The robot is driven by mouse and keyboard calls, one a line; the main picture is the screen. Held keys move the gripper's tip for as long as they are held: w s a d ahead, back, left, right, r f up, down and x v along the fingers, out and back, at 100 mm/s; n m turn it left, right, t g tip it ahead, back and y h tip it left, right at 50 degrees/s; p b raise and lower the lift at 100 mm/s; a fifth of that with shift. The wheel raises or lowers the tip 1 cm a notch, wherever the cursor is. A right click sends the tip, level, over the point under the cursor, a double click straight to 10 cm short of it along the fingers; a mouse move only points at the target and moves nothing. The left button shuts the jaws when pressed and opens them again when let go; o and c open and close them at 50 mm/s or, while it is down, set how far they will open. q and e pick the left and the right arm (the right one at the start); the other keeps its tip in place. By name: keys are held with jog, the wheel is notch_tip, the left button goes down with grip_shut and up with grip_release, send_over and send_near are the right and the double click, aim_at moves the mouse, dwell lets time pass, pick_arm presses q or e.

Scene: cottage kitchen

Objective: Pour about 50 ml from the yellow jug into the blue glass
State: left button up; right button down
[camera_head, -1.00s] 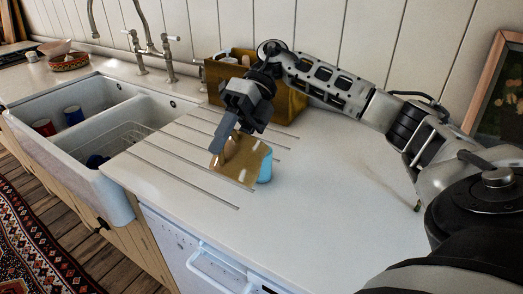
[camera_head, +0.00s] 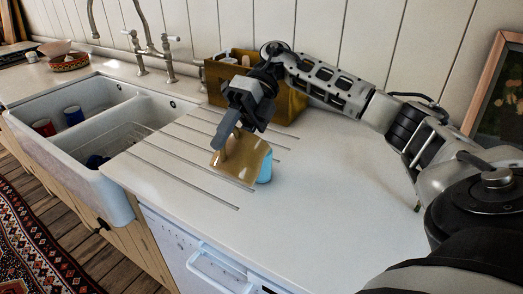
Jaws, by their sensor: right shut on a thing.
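The yellow jug (camera_head: 243,160) is held tilted over the grooved part of the worktop by my right gripper (camera_head: 226,141). The gripper is shut on the jug. The blue glass (camera_head: 265,169) stands on the worktop just behind and to the right of the jug, and the jug hides part of it. I cannot see the jug's contents or whether any liquid is flowing into the glass. My left gripper is not in view.
A wooden box (camera_head: 287,104) stands against the wall behind my right gripper. A white double sink (camera_head: 122,118) with mugs in it and a tap (camera_head: 150,45) lie to the left. The white worktop (camera_head: 330,190) is clear on the right. Its front edge runs below.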

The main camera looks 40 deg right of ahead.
jog(key=shift+w+d+r+y, duration=0.15)
jog(key=shift+d+r+y, duration=0.35)
jog(key=shift+r+y, duration=0.1)
dwell(1.4)
jog(key=shift+s+a+f+h, duration=0.3)
jog(key=shift+a+f+h, duration=0.55)
jog(key=shift+h, duration=0.15)
jog(key=shift+a+f+t+h, duration=0.35)
jog(key=shift+f+h, duration=0.25)
jog(key=shift+h, duration=0.1)
jog(key=shift+s+a+f+t+h+p, duration=0.2)
jog(key=shift+s+a+f+t+h, duration=0.1)
jog(key=shift+a+f+h, duration=0.65)
jog(key=shift+s+a+f+t+h+p, duration=0.15)
jog(key=shift+s+a+f+h, duration=0.1)
jog(key=shift+a+f+h, duration=0.65)
jog(key=shift+d+f, duration=0.1)
